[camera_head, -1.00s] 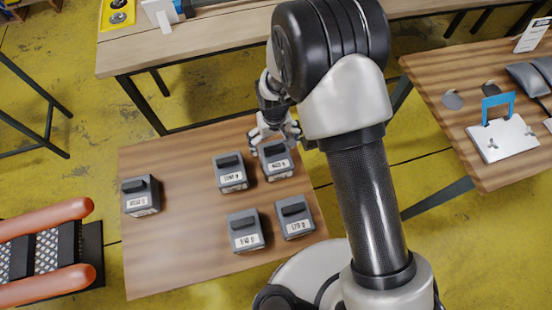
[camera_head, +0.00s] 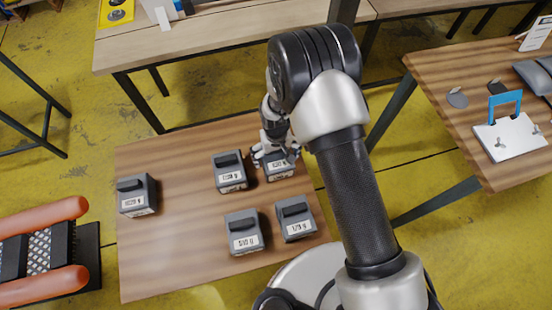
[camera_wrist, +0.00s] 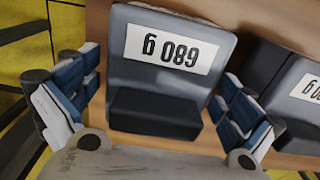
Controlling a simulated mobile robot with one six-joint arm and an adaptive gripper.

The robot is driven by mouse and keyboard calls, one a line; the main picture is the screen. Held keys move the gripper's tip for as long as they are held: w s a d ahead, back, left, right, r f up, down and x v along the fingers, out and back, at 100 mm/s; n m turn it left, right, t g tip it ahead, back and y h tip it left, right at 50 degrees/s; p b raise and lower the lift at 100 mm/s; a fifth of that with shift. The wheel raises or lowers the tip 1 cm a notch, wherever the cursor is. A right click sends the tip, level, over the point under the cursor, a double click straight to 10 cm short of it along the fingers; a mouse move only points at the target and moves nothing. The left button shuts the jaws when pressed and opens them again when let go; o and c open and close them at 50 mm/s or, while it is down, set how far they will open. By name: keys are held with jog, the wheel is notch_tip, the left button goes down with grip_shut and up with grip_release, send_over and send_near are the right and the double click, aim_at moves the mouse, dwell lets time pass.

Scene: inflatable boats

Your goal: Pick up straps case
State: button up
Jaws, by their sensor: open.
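Several grey cases with dark handles and white weight labels sit on a low wooden table; none is visibly marked as straps. My gripper (camera_head: 277,152) is at the back right case (camera_head: 281,171) in the head view. In the wrist view, that case (camera_wrist: 158,85) has an upside-down label reading about 680 g. My gripper (camera_wrist: 157,88) is open, with one blue-padded finger on each side of this case. I cannot tell whether the fingers touch it. Other cases stand at back middle (camera_head: 229,179), far left (camera_head: 133,202), front middle (camera_head: 243,240) and front right (camera_head: 295,224).
The low table (camera_head: 180,245) has bare room between the left case and the others. A neighbouring case (camera_wrist: 285,90) stands close beside my right finger in the wrist view. An orange-tubed boat (camera_head: 45,285) lies left. Another table (camera_head: 440,95) is at right.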

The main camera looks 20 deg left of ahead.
jog(key=shift+c, duration=0.2)
jog(key=c, duration=1.5)
